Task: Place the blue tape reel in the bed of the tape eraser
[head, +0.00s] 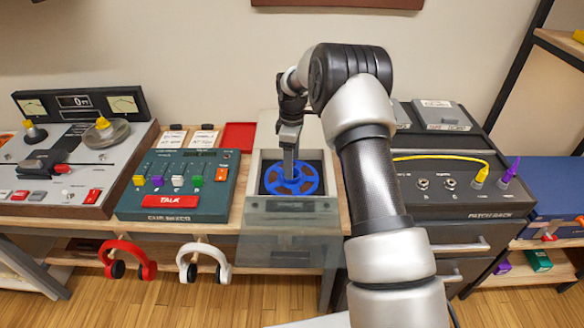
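The blue tape reel (310,184) shows in the head view, lying roughly flat at the dark recessed bed of the tape eraser. The tape eraser (257,172) is a pale grey box near the middle of the bench, with see-through panels at its front. My gripper (289,172) points down over the reel's middle, its tip at or just above the hub. The arm reaches in from the right and front. The fingers are seen edge-on, so I cannot tell whether they are open or closed on the reel. I cannot tell whether the reel rests on the bed.
A green cue mixer (150,204) stands left of the eraser, with a tape deck (40,180) beyond it. A black patch bay (450,205) with a yellow cable is to the right. Red headphones (128,260) and white headphones (204,262) hang at the bench front.

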